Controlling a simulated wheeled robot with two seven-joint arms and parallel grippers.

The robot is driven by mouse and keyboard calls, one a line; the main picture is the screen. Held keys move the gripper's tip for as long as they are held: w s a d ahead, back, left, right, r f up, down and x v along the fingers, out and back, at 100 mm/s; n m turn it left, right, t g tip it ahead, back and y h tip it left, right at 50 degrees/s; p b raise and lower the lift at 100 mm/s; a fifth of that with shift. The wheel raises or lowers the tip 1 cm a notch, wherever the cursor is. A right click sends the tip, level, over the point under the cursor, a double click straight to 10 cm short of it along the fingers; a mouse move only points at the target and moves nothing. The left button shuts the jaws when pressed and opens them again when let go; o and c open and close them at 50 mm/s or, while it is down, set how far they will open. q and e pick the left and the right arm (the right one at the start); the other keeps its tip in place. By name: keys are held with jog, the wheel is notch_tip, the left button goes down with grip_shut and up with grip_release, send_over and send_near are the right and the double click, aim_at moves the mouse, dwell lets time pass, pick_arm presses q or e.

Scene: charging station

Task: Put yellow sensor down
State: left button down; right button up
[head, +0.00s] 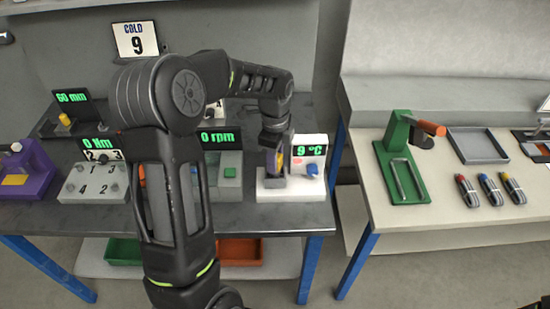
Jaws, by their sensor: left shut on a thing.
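The yellow sensor (279,161) shows only as a small yellow patch between the fingers of my left gripper (275,163). The gripper points down and is shut on it. It is over the left part of a white station (290,190), whose display (308,152) reads 9 °C. My dark fingers hide most of the sensor, and I cannot tell whether its lower end touches the station. My right gripper is not in view.
My left arm hides part of the grey table (262,216). A station reading 0 rpm (217,138), a numbered grey box (97,184) and a purple device (24,172) stand left.

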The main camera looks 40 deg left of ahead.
pick_arm(q)
jog(key=shift+f, duration=0.15)
jog(key=c, duration=1)
grip_release()
notch_tip(320, 180, up, 12)
jog(key=shift+r+b, duration=0.15)
jog(key=shift+b, duration=0.4)
